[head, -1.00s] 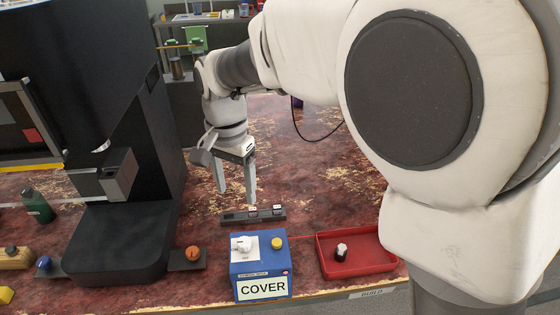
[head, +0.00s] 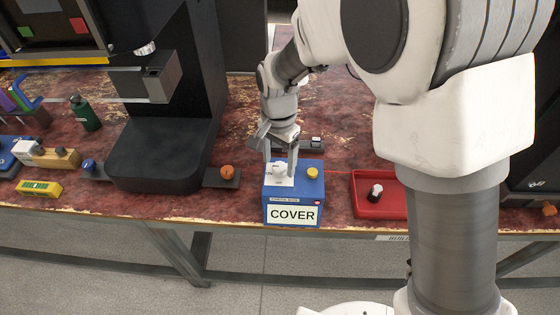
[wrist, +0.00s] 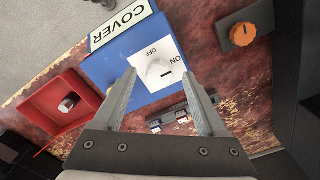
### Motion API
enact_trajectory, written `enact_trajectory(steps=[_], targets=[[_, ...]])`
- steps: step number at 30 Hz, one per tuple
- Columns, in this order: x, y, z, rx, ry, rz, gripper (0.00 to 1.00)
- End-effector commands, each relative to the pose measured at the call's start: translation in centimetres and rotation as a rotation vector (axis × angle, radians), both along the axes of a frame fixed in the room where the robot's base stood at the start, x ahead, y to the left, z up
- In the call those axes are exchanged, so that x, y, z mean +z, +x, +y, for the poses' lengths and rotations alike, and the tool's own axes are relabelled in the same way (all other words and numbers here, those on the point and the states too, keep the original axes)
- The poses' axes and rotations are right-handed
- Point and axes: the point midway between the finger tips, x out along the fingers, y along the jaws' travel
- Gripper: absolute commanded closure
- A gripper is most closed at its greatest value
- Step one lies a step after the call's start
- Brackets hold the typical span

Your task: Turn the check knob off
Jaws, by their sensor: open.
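A blue box (head: 294,198) with a COVER label stands at the table's front edge. On its top is a white plate with a white knob (wrist: 159,72), marked OFF and ON in the wrist view. Which mark the knob points to is unclear. The small label above COVER is too small to read, so I cannot confirm from text that this is the check knob. My gripper (head: 280,165) is open and empty, pointing down at the knob. In the wrist view its fingers (wrist: 158,78) appear on either side of the knob; contact is not visible.
A yellow button (head: 312,173) sits beside the knob on the box. A red tray (head: 393,207) with a black-and-white knob stands to the right. An orange knob (head: 227,172) on a dark plate is to the left, beside the black machine (head: 165,150). A dark strip (head: 312,143) lies behind the box.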

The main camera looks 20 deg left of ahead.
Motion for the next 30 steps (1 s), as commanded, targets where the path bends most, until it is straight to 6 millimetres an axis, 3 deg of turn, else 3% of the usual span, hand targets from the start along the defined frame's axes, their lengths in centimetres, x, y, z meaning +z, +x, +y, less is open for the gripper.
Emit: enact_trajectory(steps=[12, 24, 30], targets=[[-0.90, -0.01, -0.04, 0.000, 0.000, 0.000, 0.26], [-0.87, 0.00, -0.03, 0.000, 0.000, 0.000, 0.98], [-0.86, 0.00, -0.03, 0.003, 0.000, 0.000, 1.00]])
